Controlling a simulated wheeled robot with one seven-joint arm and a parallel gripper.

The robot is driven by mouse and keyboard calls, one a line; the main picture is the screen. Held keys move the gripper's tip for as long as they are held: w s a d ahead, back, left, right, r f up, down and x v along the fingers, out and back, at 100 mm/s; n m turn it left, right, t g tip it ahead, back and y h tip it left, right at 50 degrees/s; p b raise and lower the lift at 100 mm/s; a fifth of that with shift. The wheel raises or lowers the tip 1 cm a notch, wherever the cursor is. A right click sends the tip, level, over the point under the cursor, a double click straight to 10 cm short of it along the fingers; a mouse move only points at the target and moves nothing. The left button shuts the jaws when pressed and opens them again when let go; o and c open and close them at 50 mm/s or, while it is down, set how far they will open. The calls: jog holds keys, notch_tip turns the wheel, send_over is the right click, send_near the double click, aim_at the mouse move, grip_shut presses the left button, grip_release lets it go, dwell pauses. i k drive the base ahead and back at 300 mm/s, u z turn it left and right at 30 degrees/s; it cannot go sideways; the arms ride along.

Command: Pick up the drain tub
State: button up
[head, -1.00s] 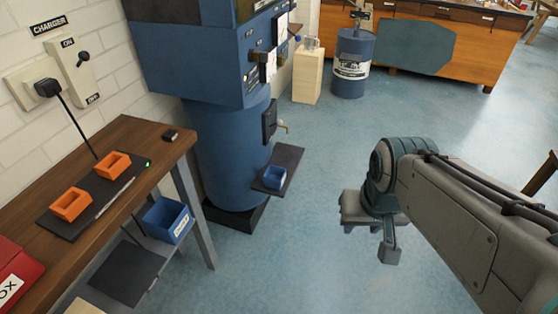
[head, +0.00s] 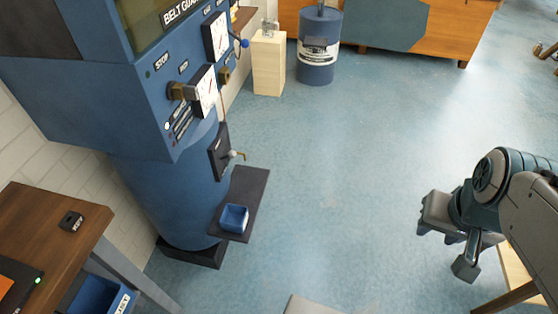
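A small blue open-topped tub (head: 234,218), which looks like the drain tub, sits on a dark shelf (head: 255,187). The shelf juts out from the blue machine (head: 165,190), and a small tap (head: 237,154) is above the tub. My gripper (head: 445,232) is at the right, over the open floor and well apart from the tub.
A wooden bench (head: 50,225) stands at lower left with a blue bin (head: 95,294) below it. A pale wooden block (head: 268,65) and a blue drum (head: 319,50) stand at the back. The floor between shelf and gripper is clear.

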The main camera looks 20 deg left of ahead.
aim_at(235, 217)
jog(key=u, duration=0.25)
jog(key=i, duration=0.9)
jog(key=u, duration=1)
jog(key=i, duration=0.45)
jog(key=u, duration=0.4)
